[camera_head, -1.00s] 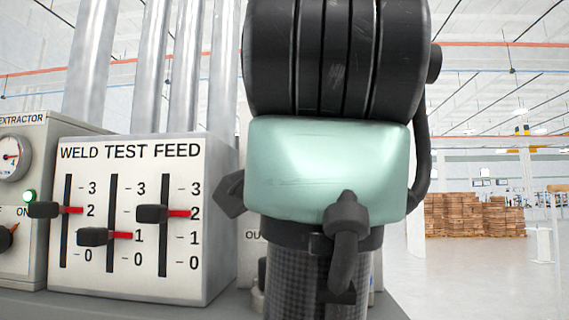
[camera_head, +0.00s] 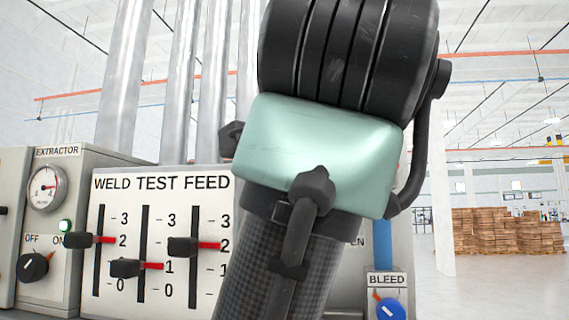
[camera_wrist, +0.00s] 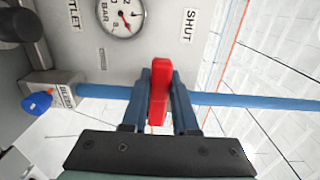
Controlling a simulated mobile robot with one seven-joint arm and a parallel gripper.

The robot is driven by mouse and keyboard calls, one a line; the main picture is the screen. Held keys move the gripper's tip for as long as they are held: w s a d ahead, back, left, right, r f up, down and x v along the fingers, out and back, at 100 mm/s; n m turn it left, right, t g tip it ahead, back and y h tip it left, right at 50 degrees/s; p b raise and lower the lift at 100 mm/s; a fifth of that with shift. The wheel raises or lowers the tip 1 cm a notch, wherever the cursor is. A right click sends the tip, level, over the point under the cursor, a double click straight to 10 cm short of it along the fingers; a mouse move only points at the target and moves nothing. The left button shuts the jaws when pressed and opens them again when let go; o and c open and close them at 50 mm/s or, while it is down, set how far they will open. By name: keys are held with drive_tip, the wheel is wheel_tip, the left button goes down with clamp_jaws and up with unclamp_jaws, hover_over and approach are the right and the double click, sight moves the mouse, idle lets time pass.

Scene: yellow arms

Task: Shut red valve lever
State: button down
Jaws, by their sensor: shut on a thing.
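The red valve lever (camera_wrist: 159,92) is in the middle of the wrist view, in front of a blue pipe (camera_wrist: 225,99). It lies crosswise to the pipe in the picture. My gripper (camera_wrist: 161,90) is shut on it, with one dark blue-grey finger on each side. A "SHUT" label (camera_wrist: 189,27) is on the grey panel to the upper right of the lever. In the head view my arm hides the lever and my gripper. Only the letters "EN" of a label (camera_head: 358,243) show beside my arm there.
A pressure gauge (camera_wrist: 121,16) is on the panel above the lever. A bleed box (camera_head: 386,292) with a blue knob (camera_head: 391,309) stands low at right in the head view. The weld test feed box (camera_head: 160,245) and extractor box (camera_head: 60,215) stand at left.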

idle(0.4)
drive_tip(key=c, duration=0.7)
unclamp_jaws()
drive_tip(key=shift+s, duration=0.1)
drive_tip(key=shift+b+v, duration=3.45)
drive_tip(key=shift+v, duration=2.95)
drive_tip(key=shift+a+r, duration=0.1)
